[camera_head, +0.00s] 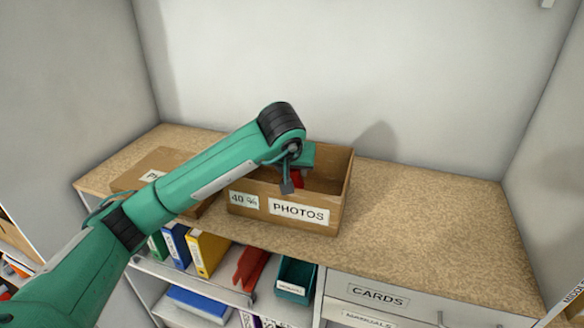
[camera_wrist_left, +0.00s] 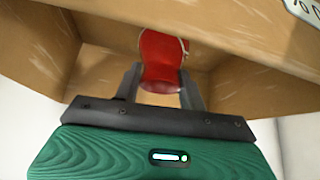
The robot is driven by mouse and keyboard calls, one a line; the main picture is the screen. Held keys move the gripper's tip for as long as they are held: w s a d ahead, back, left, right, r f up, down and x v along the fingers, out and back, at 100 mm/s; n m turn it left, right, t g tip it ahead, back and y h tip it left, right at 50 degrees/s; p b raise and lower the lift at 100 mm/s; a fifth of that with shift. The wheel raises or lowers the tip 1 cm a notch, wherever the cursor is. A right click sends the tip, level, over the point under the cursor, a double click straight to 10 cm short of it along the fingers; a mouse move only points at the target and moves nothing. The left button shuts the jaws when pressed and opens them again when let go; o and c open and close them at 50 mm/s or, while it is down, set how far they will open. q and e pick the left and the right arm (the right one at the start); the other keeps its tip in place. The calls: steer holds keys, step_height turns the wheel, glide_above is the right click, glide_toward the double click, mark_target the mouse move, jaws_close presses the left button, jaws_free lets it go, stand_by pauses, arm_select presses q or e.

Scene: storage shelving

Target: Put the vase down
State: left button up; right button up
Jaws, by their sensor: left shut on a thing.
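The red vase (camera_wrist_left: 162,52) is glossy and sits between the two fingers of my left gripper (camera_wrist_left: 160,85) in the left wrist view. My left gripper is shut on it. In the head view the gripper (camera_head: 293,178) is over the open cardboard box (camera_head: 338,207) labelled PHOTOS, and only a small red part of the vase (camera_head: 299,179) shows beside it. The arm and box hide the rest. In the left wrist view the box walls (camera_wrist_left: 245,85) surround the vase. I cannot tell whether the vase touches the box floor. My right gripper is not in view.
The box stands on a speckled brown shelf top (camera_head: 430,215), clear to the right. Another cardboard box (camera_head: 150,163) is at the left, partly behind my arm. Below are binders (camera_head: 207,252), a red item (camera_head: 250,268), a teal bin (camera_head: 295,278) and a CARDS drawer (camera_head: 378,295).

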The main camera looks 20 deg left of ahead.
arm_select(q)
steer(key=o, duration=1.1)
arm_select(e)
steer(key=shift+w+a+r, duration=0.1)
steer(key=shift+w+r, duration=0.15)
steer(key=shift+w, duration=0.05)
arm_select(q)
steer(key=shift+r, duration=0.1)
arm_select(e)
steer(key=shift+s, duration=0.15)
arm_select(q)
steer(key=v, duration=0.2)
steer(key=shift+r, duration=0.25)
steer(key=v, duration=0.9)
steer(key=shift+s+r+b, duration=0.2)
steer(key=shift+s+b, duration=0.05)
steer(key=shift+b, duration=0.05)
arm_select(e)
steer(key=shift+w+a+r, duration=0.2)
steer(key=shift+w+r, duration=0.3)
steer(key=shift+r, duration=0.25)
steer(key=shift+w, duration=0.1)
